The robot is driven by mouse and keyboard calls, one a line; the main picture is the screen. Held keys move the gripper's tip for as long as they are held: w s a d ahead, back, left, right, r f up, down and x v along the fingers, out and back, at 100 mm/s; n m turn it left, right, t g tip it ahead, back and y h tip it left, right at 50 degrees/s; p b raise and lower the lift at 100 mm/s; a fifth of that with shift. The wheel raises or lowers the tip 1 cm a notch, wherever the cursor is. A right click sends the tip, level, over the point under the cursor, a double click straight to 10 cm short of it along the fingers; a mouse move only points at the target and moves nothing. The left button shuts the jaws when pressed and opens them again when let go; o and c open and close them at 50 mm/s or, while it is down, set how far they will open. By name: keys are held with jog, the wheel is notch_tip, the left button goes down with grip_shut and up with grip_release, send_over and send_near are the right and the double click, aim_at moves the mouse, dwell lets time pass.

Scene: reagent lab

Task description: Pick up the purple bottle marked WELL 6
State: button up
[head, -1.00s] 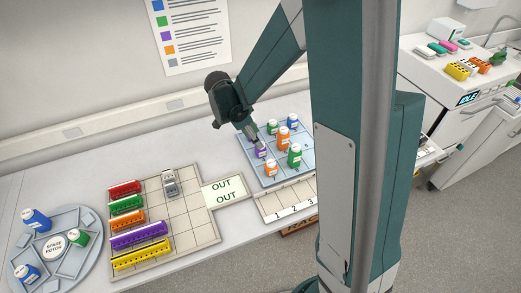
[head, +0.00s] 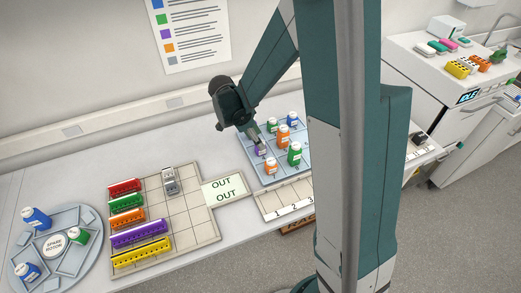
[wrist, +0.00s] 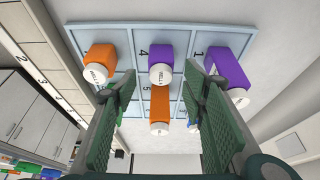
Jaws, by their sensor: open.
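In the head view, a purple bottle (head: 261,150) with a white cap stands on the left side of the blue gridded tray (head: 250,163). My gripper (head: 257,141) points down just above it. In the wrist view, two purple bottles show: one at top centre (wrist: 161,42) beside the number 4, and one at right (wrist: 229,68) near the number 1, partly behind the right finger. My gripper (wrist: 160,100) is open, with nothing clearly held between its fingers. I cannot read the bottle labels surely, so I cannot tell which one says WELL 6.
Orange bottles (head: 271,166), a green bottle (head: 294,154) and a blue bottle (head: 293,118) stand close by on the tray. A numbered white rack (head: 290,200) lies in front. A board with coloured strips (head: 190,222) and a round rotor (head: 85,257) are to the left.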

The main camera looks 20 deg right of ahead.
jog(key=shift+f, duration=0.15)
jog(key=shift+x, duration=2.45)
jog(key=shift+w, duration=0.1)
jog(key=c, duration=1)
